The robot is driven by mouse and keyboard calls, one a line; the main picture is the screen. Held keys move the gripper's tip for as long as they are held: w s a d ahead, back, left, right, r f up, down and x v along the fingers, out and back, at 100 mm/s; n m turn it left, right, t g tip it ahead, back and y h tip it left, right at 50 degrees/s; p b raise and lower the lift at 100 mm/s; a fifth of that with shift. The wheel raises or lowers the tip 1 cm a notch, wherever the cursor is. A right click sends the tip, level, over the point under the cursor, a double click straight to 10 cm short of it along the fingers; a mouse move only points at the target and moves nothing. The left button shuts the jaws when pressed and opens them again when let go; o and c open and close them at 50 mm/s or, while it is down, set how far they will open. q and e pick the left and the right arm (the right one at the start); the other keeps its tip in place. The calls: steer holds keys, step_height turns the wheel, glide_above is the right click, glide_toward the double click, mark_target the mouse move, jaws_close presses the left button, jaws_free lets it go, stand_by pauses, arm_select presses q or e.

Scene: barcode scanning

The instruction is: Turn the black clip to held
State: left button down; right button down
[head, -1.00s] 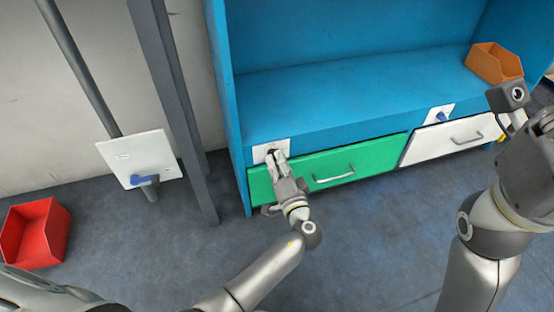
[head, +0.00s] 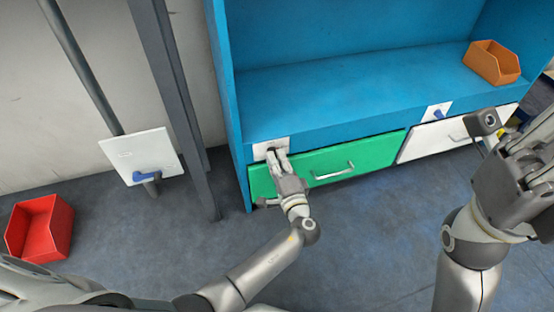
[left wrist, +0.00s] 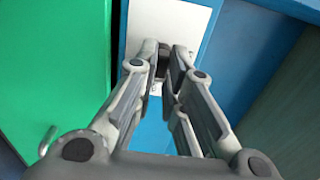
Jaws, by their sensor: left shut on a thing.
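The black clip is mostly hidden by my left gripper's fingertips. Its white plate (head: 259,152) is on the blue frame above the green drawer's left end, and the plate also shows in the left wrist view (left wrist: 180,22). My left gripper (head: 276,158) reaches up to the plate with its fingers shut on the clip. In the left wrist view the left gripper's fingertips (left wrist: 163,55) are close together in front of the plate; which way the clip points cannot be told. My right gripper (head: 535,150) is at the right edge, away from the cabinet fittings.
The green drawer (head: 375,153) and white drawer (head: 428,143) are under the blue shelf (head: 350,90). Blue clips sit on a plate (head: 438,113) above the white drawer and on a panel (head: 150,176) at left. A red bin (head: 38,228) is on the floor; an orange bin (head: 492,62) is on the shelf.

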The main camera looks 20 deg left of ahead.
arm_select(q)
steer(key=shift+w+r, duration=0.1)
steer(key=c, duration=1.5)
jaws_free()
steer(key=shift+d, duration=0.1)
steer(key=v, duration=1.2)
